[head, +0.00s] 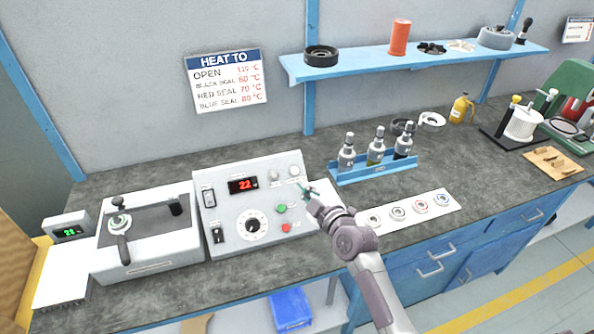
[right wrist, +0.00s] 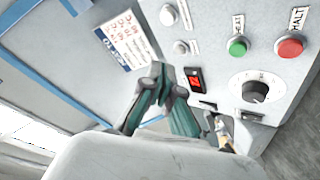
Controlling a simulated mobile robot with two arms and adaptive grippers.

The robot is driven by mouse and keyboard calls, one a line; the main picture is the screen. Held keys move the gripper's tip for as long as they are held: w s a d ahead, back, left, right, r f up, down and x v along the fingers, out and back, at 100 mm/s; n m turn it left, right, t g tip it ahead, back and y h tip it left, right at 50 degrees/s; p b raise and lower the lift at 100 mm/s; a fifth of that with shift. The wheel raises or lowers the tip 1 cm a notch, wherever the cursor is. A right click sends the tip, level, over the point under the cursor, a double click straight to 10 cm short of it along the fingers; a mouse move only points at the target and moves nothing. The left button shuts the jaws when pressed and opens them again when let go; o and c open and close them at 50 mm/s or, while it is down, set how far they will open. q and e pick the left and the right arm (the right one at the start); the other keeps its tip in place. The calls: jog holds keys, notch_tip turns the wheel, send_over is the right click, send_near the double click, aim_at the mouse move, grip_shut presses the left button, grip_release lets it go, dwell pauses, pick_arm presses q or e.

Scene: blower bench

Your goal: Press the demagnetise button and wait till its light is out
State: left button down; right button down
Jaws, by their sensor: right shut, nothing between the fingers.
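The grey control box (head: 264,188) stands on the bench, with a red display (head: 242,185) reading 22. Two pale round parts sit at its upper right, a left one (head: 273,175) and a right one (head: 294,172). They show in the right wrist view as one (right wrist: 180,47) and another (right wrist: 167,15). Neither looks lit. Their labels are too small to read, so I cannot tell which is the demagnetise button or its light. My right gripper (head: 304,190) is shut and empty, just in front of the panel's right side. Its fingertips (right wrist: 166,72) appear apart from the panel.
A green button (head: 281,208), a red button (head: 286,227) labelled HALT in the wrist view, and a dial (head: 253,224) share the panel. A lidded unit (head: 150,252) stands left. A bottle rack (head: 378,173) and a white strip with rings (head: 415,221) lie right.

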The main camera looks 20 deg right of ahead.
aim_at(298, 172)
jog(key=shift+n+t+h, duration=0.3)
jog(key=shift+t, duration=0.5)
jog(key=r, duration=0.1)
jog(key=w+d+r, duration=0.1)
jog(key=r, duration=0.1)
jog(key=w+r, duration=0.1)
jog(key=shift+w+d+r, duration=0.15)
jog(key=shift+w, duration=0.05)
jog(key=w+f+b, duration=0.5)
jog(key=b, duration=0.2)
jog(key=shift+f, duration=0.25)
jog(key=shift+w+f+b, duration=0.4)
jog(key=shift+w+b, duration=0.2)
jog(key=shift+b, duration=0.05)
jog(key=shift+w+f+b, duration=0.3)
jog(key=shift+b, duration=0.1)
